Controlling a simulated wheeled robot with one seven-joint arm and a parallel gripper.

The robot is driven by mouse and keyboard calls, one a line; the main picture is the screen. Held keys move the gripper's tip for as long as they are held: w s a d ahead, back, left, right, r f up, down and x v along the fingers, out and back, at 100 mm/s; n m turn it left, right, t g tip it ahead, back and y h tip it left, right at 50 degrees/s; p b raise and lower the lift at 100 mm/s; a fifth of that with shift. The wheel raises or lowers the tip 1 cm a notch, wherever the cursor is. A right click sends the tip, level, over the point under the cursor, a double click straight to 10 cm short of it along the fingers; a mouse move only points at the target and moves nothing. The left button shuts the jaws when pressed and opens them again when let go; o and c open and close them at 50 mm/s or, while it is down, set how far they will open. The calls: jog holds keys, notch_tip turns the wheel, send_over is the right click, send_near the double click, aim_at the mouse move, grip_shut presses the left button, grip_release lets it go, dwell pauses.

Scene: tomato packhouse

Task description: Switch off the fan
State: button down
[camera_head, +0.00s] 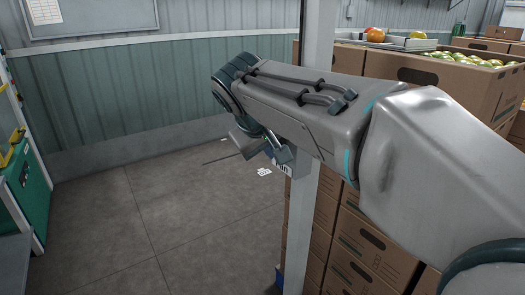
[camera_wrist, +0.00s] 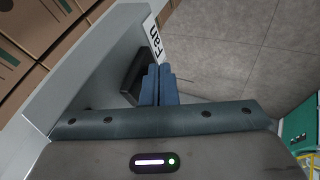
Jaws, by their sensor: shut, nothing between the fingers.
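A white label reading "Fan" (camera_wrist: 153,40) is on a grey post (camera_wrist: 95,70). In the head view the label (camera_head: 283,168) shows partly below my wrist, on the post (camera_head: 301,210). A dark switch box (camera_wrist: 131,78) is on the post beside the label. My gripper (camera_wrist: 161,68) is shut and empty, its blue fingertips close beside the box's right side. I cannot tell whether they touch it. The fingers cover part of the box, and the switch's position cannot be made out. In the head view my arm hides the box. The fan itself is not visible.
Stacked cardboard boxes (camera_head: 365,245) stand behind and right of the post. Open cartons of tomatoes (camera_head: 450,80) sit on top. A green bin-like object (camera_head: 28,185) stands at the far left.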

jog(key=shift+d+r+p, duration=0.1)
jog(key=shift+r+p, duration=0.6)
jog(key=shift+r, duration=0.15)
jog(key=a+f+p+v, duration=0.1)
jog(key=a+v, duration=0.1)
jog(key=v, duration=1)
jog(key=shift+s+a+r, duration=0.2)
jog(key=shift+s+a, duration=0.1)
